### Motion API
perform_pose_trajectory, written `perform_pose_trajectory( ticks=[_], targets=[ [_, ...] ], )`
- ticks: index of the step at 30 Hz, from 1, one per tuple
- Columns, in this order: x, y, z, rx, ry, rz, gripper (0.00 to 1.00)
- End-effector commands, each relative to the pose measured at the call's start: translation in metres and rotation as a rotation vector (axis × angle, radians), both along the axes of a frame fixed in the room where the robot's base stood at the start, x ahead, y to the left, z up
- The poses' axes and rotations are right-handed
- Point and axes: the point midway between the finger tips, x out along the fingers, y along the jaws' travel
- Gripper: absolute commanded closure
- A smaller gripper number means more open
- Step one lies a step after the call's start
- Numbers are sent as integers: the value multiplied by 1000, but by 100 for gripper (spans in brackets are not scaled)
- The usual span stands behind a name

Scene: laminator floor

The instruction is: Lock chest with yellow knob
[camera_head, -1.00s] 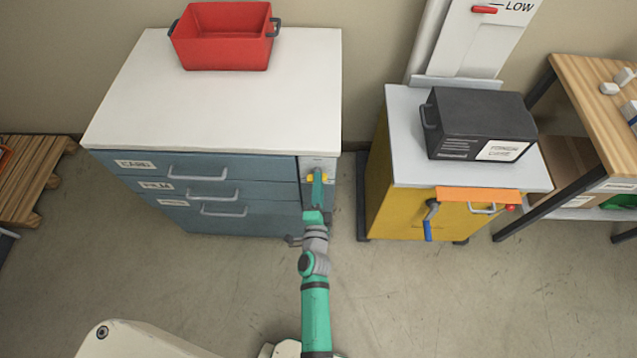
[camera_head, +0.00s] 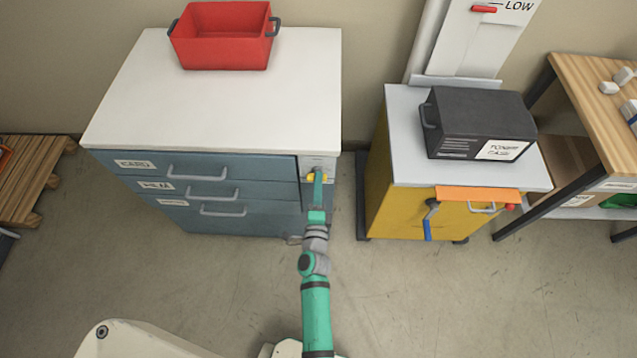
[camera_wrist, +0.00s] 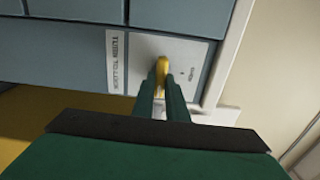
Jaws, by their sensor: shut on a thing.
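The chest (camera_head: 240,175) is a blue-grey cabinet with several drawers and a white top, at the left of the head view. The yellow knob (camera_head: 317,178) sits on a light panel at the chest's front right. In the wrist view the yellow knob (camera_wrist: 162,75) stands out from a pale plate with a printed label (camera_wrist: 116,62). My gripper (camera_head: 318,182) is at the knob, its green fingers on either side of it. In the wrist view my gripper (camera_wrist: 163,92) is shut on the knob, which looks upright there. The fingers hide part of the knob.
A red bin (camera_head: 225,40) stands on the chest top. To the right is a yellow cabinet (camera_head: 400,205) with a blue-handled crank (camera_head: 429,220) and a black case (camera_head: 480,123) on top. A narrow floor gap separates the cabinets. A wooden shelf (camera_head: 590,100) stands far right.

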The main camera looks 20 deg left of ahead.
Motion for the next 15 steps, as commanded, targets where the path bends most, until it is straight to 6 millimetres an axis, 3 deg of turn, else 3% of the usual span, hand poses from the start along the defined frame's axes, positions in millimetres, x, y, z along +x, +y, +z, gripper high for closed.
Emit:
perform_pose_trajectory(
  ticks=[1,3,15],
  targets=[
    [0,0,0,2,1,-1,85],
    [0,0,0,1,0,-1,69],
    [-5,-2,-1,-1,1,0,69]
  ],
)
